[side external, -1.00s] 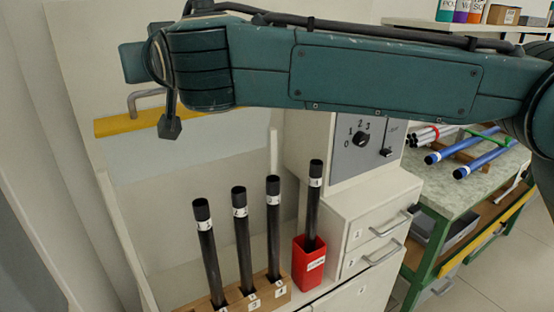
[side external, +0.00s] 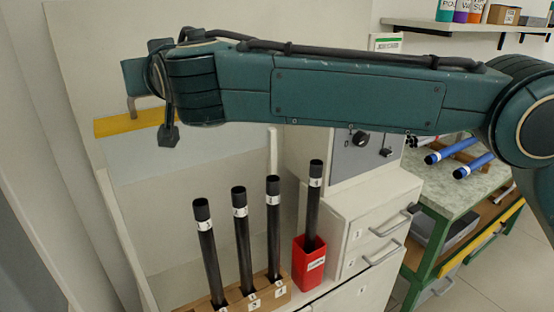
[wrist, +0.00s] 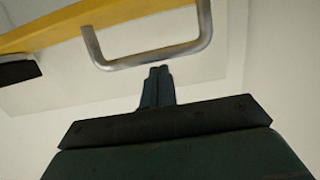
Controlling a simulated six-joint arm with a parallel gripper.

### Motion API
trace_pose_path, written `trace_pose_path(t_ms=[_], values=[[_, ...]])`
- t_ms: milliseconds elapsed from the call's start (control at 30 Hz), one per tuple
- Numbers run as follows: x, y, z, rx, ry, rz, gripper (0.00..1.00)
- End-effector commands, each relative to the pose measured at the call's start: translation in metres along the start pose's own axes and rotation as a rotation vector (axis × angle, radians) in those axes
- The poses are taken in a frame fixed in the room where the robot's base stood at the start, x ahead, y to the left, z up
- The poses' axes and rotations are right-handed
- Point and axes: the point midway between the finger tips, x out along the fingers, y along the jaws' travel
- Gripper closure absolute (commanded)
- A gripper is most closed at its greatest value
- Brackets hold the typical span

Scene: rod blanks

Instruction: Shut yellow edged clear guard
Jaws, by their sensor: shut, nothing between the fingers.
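The guard's yellow edge (side external: 128,122) is a bar at the upper left of the side view, high above the black rods. A pale see-through area lies just below it. A grey metal handle (side external: 132,106) sits on the edge, mostly hidden behind my wrist. In the wrist view the yellow edge (wrist: 125,18) crosses the top, with the U-shaped handle (wrist: 150,61) below it. My gripper (wrist: 160,70) is shut and empty, its tips just below the handle's bar. I cannot tell whether they touch it. In the side view my wrist hides the fingers.
Several black rods (side external: 241,235) stand upright in a wooden block (side external: 262,297) below. Another black rod (side external: 314,200) leans in a red holder (side external: 308,265). A control panel with a knob (side external: 361,138) stands right of them. A green-framed bench (side external: 462,183) holds blue rods.

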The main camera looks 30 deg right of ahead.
Motion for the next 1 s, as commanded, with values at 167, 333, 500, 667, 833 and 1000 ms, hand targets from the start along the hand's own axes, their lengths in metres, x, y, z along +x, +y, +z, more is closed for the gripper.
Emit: trace_pose_path(t_ms=[167, 333, 500, 667, 833, 1000], values=[[-0.007, 0.0, 0.009, -0.001, -0.001, 0.001, 1.0], [-0.01, 0.0, 0.012, -0.001, 0.001, 0.0, 1.0], [-0.011, 0.0, 0.014, 0.0, 0.001, 0.0, 1.0], [-0.011, 0.0, 0.014, 0.0, 0.001, 0.0, 1.0], [-0.011, 0.0, 0.014, -0.001, 0.001, 0.0, 1.0], [-0.013, 0.0, 0.015, -0.001, 0.01, 0.0, 1.0]])
